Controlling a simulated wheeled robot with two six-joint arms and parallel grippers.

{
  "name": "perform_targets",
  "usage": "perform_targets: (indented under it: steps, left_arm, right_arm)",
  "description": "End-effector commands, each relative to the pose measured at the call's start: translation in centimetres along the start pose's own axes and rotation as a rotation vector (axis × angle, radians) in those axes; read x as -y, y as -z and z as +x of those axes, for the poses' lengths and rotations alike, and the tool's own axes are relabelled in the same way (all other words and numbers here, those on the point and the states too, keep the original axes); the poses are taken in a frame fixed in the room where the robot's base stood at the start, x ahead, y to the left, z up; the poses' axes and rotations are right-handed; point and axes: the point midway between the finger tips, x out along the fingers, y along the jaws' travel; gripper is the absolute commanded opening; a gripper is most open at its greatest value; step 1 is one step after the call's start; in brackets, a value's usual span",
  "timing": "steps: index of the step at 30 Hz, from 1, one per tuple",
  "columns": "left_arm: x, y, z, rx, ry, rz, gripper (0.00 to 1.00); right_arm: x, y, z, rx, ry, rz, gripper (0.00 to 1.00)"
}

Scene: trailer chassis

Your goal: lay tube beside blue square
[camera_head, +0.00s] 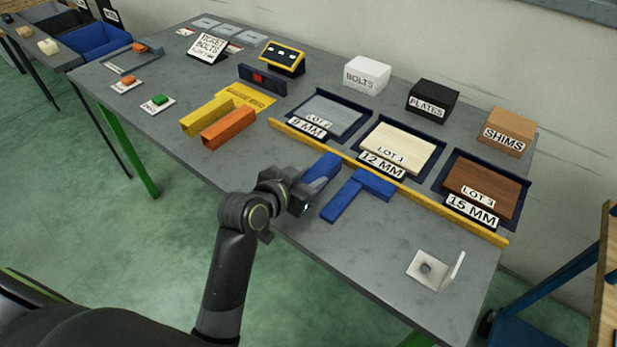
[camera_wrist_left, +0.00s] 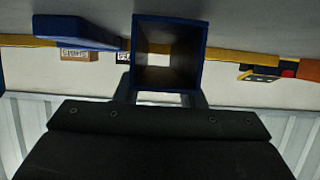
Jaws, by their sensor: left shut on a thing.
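A blue square-section tube (camera_head: 322,170) is in my left gripper (camera_head: 306,190), which is shut on it near its front end. In the left wrist view its hollow open end (camera_wrist_left: 168,55) faces the camera, with the gripper (camera_wrist_left: 168,98) around it. The blue square (camera_head: 345,198), a flat L-shaped tool, lies on the table just right of the tube. A blue bar (camera_wrist_left: 76,32), apparently part of it, shows left of the tube in the wrist view. I cannot tell whether the tube touches the table. My right gripper is not in view.
A yellow rail (camera_head: 440,205) runs behind the tube and square, before three lot trays. A yellow tube (camera_head: 207,116) and an orange tube (camera_head: 229,127) lie to the left. A white angle bracket (camera_head: 432,270) stands front right. The table front between square and bracket is clear.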

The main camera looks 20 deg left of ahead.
Motion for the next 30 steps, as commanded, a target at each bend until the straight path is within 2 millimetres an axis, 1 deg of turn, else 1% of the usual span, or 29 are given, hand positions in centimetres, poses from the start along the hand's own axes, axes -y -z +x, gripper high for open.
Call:
perform_targets:
  steps: [3, 4, 8, 9, 17, 20, 23, 26, 30]
  left_arm:
    - [0.0, -0.2, 0.1, -0.002, 0.0, 0.0, 0.04]
    - [0.0, -0.3, 0.1, 0.001, 0.0, -0.001, 0.39]
    - [0.0, -0.2, 0.1, 0.0, 0.0, 0.0, 0.56]
    - [0.0, -0.2, 0.1, 0.0, 0.0, 0.0, 0.58]
    - [0.0, -0.1, 0.1, 0.0, 0.0, 0.0, 0.58]
    - [0.0, 0.1, -0.3, -0.001, 0.001, 0.001, 0.58]
    - [0.1, 0.1, -1.5, -0.001, 0.002, 0.001, 0.58]
    - [0.0, 0.1, -3.2, -0.001, 0.001, 0.0, 0.58]
    - [0.1, 0.0, -6.1, 0.001, 0.002, 0.002, 0.58]
  right_arm:
    - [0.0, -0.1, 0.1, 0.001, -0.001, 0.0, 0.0]
    - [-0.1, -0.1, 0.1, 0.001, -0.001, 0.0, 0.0]
    - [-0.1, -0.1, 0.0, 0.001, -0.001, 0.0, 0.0]
    - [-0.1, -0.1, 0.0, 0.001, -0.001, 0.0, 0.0]
    - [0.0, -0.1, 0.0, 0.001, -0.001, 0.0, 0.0]
    - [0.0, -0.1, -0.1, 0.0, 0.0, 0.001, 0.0]
    - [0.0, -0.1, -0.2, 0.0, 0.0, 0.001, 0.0]
    - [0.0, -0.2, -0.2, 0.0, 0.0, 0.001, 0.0]
    - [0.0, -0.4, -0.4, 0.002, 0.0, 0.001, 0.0]
